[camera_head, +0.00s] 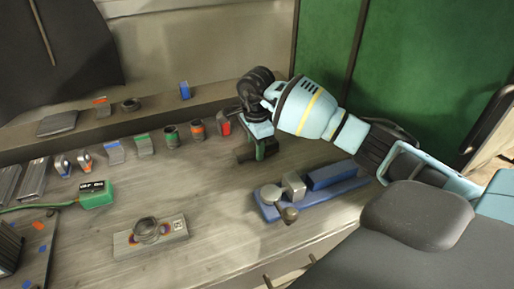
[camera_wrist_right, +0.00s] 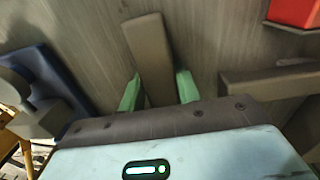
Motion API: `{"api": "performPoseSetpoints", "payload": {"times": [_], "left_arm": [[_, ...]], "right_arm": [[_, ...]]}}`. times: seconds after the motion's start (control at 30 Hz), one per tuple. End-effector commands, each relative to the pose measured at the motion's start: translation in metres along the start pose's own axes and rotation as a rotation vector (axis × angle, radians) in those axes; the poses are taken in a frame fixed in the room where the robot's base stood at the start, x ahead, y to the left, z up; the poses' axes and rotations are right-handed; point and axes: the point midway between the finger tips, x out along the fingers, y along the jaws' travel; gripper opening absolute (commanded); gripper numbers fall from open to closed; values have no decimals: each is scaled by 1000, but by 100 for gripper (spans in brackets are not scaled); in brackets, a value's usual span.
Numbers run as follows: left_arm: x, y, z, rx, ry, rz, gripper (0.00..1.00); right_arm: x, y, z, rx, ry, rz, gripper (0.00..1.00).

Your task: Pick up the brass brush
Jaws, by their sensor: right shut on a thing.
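My right gripper (camera_head: 260,151) reaches down to the bench top at the middle of the head view, its green fingers pointing down. In the right wrist view, the two green fingertips (camera_wrist_right: 159,90) stand on either side of a brownish-grey bar, which I take to be the brass brush (camera_wrist_right: 149,45). The gripper is shut on it. In the head view, a dark end of it (camera_head: 243,156) shows just left of the fingers. Its bristles cannot be made out. The bar lies at or close to the bench; any gap is unclear. My left gripper is not in view.
A blue fixture (camera_head: 337,175) with grey blocks lies right of the gripper. A red block (camera_head: 223,123) stands close behind it to the left. A second brownish bar (camera_wrist_right: 268,80) lies nearby. A green box (camera_head: 95,194) sits far left.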

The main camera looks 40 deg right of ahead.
Motion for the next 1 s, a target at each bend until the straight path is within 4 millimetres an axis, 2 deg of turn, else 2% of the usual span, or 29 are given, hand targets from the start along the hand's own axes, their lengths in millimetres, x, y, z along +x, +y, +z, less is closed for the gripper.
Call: {"api": "performPoseSetpoints", "payload": {"times": [0.27, 0.47, 1.0], "left_arm": [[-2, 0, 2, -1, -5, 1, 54], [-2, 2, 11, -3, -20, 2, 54], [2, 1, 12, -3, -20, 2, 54]], "right_arm": [[-13, -1, 0, 0, -1, -4, 5], [-43, 0, 1, -1, 1, -3, 5], [-51, 88, 92, -5, -1, 0, 5]]}}
